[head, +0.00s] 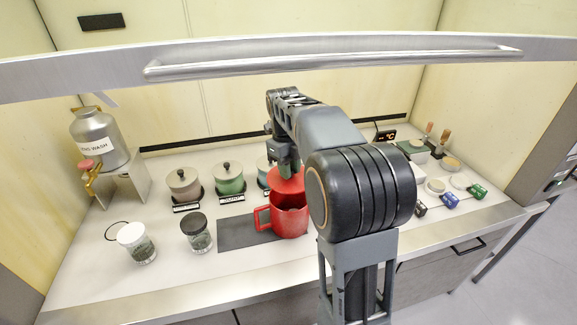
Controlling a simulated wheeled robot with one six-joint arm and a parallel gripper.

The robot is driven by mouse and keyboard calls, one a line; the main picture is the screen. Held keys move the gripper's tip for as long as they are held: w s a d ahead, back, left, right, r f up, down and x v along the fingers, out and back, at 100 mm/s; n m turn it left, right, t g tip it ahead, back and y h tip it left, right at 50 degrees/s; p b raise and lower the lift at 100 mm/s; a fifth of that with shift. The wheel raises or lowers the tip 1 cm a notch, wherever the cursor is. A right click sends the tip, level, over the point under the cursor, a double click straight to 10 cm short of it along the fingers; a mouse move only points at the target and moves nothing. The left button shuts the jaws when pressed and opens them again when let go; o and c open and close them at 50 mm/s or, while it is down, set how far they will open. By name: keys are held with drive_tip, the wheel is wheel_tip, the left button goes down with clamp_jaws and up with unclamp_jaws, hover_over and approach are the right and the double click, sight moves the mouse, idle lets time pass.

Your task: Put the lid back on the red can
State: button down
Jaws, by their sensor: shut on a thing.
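The red can (288,222) stands on the counter, partly on a dark grey mat (238,234). It has a square handle on its left side, and its dark inside shows at the top. My gripper (286,170) is above the can, shut on the red lid (287,184). The lid is over the back part of the can's mouth, and some of the opening shows in front of it. I cannot tell whether the lid touches the rim. My arm hides the area right of the can, and the fingertips are hard to make out.
Lidded canisters, grey (184,187) and green (229,180), stand behind the can. Jars with white (132,235) and black lids (195,224) stand left. A metal drum (98,137) is at the back left. Small items, including a green one (478,190), lie right. A sash handle (330,62) crosses above.

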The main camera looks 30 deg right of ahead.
sight(289, 183)
drive_tip(key=shift+f+b, duration=2.1)
drive_tip(key=shift+f, duration=0.8)
drive_tip(key=shift+f+p, duration=0.1)
drive_tip(key=shift+p, duration=0.35)
idle(0.7)
drive_tip(key=c, duration=0.9)
unclamp_jaws()
drive_tip(key=shift+o, duration=0.6)
drive_tip(key=o, duration=0.4)
